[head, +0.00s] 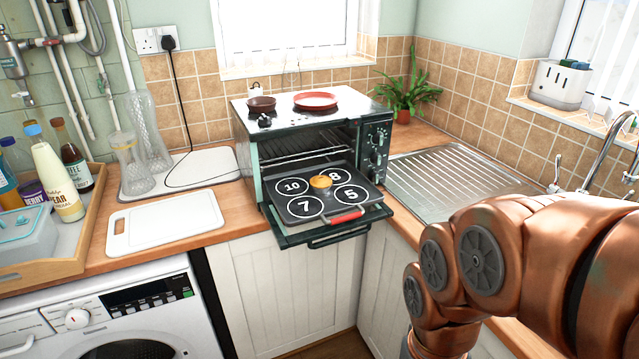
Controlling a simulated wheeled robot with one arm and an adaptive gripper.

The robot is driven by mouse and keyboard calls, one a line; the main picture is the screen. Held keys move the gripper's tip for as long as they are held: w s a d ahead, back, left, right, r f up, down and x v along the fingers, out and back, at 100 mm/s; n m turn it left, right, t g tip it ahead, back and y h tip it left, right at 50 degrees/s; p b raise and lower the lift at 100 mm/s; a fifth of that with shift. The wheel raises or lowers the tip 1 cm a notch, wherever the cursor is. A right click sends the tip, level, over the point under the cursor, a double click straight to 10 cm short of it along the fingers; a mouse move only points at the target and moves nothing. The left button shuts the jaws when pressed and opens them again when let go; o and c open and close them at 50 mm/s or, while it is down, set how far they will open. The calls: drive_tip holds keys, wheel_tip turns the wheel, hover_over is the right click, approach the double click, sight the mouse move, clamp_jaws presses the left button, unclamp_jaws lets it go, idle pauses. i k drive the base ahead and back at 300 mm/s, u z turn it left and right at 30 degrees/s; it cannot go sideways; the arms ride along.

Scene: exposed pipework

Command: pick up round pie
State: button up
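A small round golden pie (320,183) sits near the middle of a dark flat tray (317,208). The tray is marked with white circles numbered 10, 8, 7 and 5 and has a red grip at its front edge. It lies on the lowered door (290,240) of a small toaster oven (372,150). My copper-coloured arm shows at the lower right, apart from the oven. My gripper is outside the picture.
A dark bowl (262,104) and a red plate (316,100) stand on the oven. A white cutting board (166,222) and a wooden tray (90,230) with bottles are left. A potted plant (405,92), metal drainer (455,180) and faucet (608,135) are right.

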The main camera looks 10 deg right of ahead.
sight(321, 185)
drive_tip(key=z, duration=0.05)
drive_tip(key=k, duration=0.5)
drive_tip(key=u, duration=0.6)
drive_tip(key=i, duration=0.95)
drive_tip(key=u, duration=0.1)
